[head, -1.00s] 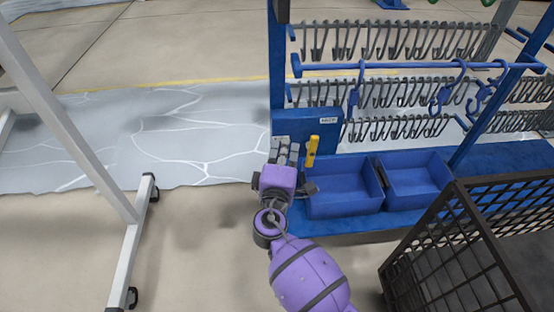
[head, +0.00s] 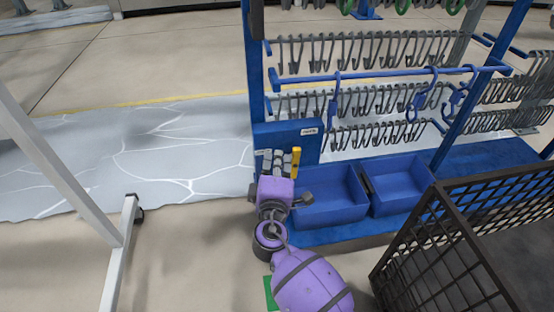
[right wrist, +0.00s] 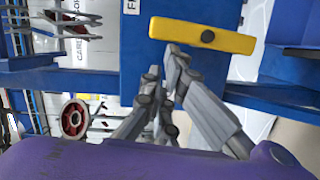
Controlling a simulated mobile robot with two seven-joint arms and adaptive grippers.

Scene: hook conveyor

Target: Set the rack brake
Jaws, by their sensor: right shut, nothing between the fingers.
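The brake is a yellow lever (head: 296,163) on a blue panel (head: 312,136) at the rack's left end. My right gripper (head: 277,156) is just left of the lever in the head view, in front of the panel. The gripper partly covers the panel. My left gripper is out of view.
Two blue bins (head: 333,197) stand on the rack's base, right of my gripper. Rows of grey hooks (head: 365,50) and a blue rail with hooks fill the rack. A dark mesh crate (head: 430,250) is at front right, a white frame (head: 118,250) at left.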

